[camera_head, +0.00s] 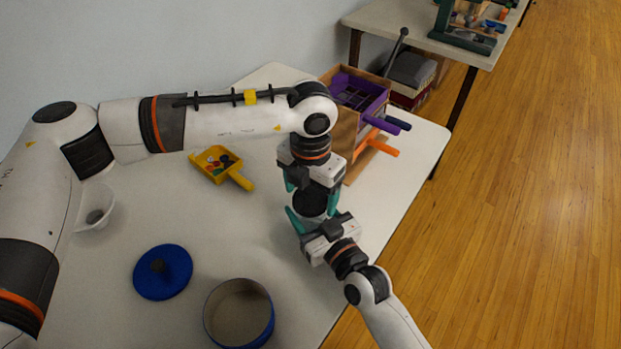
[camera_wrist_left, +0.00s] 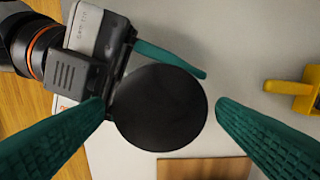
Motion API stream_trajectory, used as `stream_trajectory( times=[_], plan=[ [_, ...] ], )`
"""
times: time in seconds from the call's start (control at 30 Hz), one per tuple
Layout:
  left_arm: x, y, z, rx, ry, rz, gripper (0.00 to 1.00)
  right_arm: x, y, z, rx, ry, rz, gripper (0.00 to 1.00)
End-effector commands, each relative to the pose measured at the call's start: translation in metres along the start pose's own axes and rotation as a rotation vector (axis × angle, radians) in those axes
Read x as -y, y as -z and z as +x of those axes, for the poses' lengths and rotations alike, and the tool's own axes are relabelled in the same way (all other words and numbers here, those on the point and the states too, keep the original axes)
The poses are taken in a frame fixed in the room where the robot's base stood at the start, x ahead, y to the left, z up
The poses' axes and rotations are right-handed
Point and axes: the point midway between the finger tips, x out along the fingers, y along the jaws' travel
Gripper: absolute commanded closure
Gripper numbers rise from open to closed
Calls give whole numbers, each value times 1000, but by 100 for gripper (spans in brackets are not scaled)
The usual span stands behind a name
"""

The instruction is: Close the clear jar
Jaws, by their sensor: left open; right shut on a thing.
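The clear jar (camera_head: 314,221) stands near the table's right edge, mostly hidden by my grippers and its round black lid (camera_head: 310,201). The lid sits at the jar's top; I cannot tell whether it is fully tightened. My right gripper (camera_head: 311,205) is shut around the jar from the front right. My left gripper (camera_head: 312,184) points down from above, open. In the left wrist view, the lid (camera_wrist_left: 160,107) lies between my open left gripper's fingers (camera_wrist_left: 161,105), with gaps visible. A right finger shows behind the lid.
A blue round lid (camera_head: 163,272) and an open blue-rimmed tin (camera_head: 238,312) lie at the front. A wooden box with a purple tray (camera_head: 358,92) stands behind the grippers. A white bowl (camera_head: 95,214) is left.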

Motion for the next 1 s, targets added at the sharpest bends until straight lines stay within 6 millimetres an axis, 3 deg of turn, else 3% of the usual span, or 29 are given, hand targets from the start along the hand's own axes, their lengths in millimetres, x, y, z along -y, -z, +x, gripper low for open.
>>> stream_trajectory(
  times=[0.33, 0.6, 0.8, 1.0],
  plan=[
    [0, 0, 3, 0, 0, 0, 21, 0, 0, 0, 0, 0, 0, 100],
    [0, 0, 3, -1, 0, 0, 66, 0, 0, 0, 0, 0, 0, 100],
    [0, 0, 3, -1, -1, 58, 66, 0, 0, 0, 0, 0, 0, 100],
    [0, 0, 3, 0, -1, 405, 66, 0, 0, 0, 0, 0, 0, 100]
  ],
)
